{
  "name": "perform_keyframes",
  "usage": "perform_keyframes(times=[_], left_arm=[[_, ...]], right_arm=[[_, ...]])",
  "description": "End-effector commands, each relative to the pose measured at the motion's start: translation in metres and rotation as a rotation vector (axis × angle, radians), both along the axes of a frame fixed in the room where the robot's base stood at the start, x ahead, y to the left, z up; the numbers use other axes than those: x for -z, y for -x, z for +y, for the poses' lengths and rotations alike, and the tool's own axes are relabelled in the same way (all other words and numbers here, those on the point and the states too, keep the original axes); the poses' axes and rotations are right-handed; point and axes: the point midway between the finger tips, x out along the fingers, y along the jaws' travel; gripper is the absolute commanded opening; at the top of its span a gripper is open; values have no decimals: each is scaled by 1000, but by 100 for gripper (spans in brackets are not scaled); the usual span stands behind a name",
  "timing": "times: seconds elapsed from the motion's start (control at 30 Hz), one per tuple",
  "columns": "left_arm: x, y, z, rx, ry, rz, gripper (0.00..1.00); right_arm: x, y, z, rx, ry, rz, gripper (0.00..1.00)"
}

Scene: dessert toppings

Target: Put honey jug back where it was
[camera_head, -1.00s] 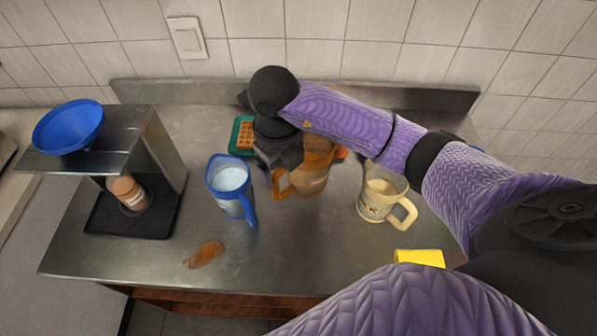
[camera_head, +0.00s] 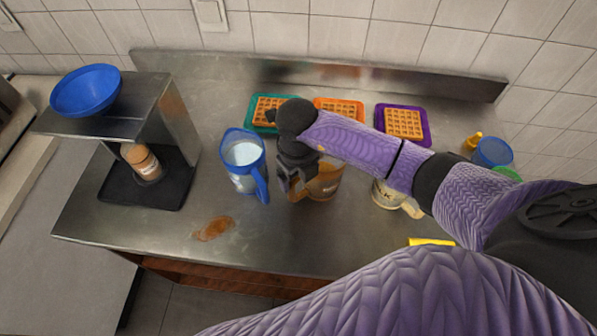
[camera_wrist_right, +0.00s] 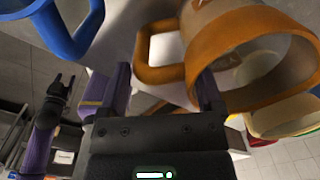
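The honey jug (camera_head: 326,181), a see-through jug with an orange-brown rim and handle, stands on the steel counter between the blue jug and the cream milk jug. Its rim and handle show large in the right wrist view (camera_wrist_right: 160,76). My right gripper (camera_head: 292,188) is at the handle, on the jug's left side. In the wrist view its fingers (camera_wrist_right: 164,88) are spread, with the handle between them and gaps showing. My arm hides part of the jug. My left gripper (camera_wrist_right: 62,85) shows small at the left of the wrist view, prongs apart and empty.
A blue jug (camera_head: 241,178) stands close left and the milk jug (camera_head: 385,195) close right, partly behind my arm. Waffles on green, orange and purple (camera_head: 427,140) plates line the back. A stand (camera_head: 180,120) with a blue bowl is at left. A brown spill (camera_head: 213,228) lies in front.

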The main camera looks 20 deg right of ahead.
Motion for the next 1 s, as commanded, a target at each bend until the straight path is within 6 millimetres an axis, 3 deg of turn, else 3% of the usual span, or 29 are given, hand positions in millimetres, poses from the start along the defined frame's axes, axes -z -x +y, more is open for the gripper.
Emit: perform_keyframes(times=[0.07,0.33,0.7,0.83,1.0], left_arm=[[0,0,-2,-1,3,-1,59],[-5,-1,-7,-4,11,-4,59],[-16,-2,-4,-6,8,-6,59],[-17,-3,-2,-5,5,-6,59],[-17,-3,0,-4,2,-7,59]], right_arm=[[0,0,0,0,0,1,100],[-8,0,0,0,0,-1,100],[-102,0,2,-2,0,-4,100],[-119,1,2,0,0,-1,100],[-124,1,2,0,0,1,100]])
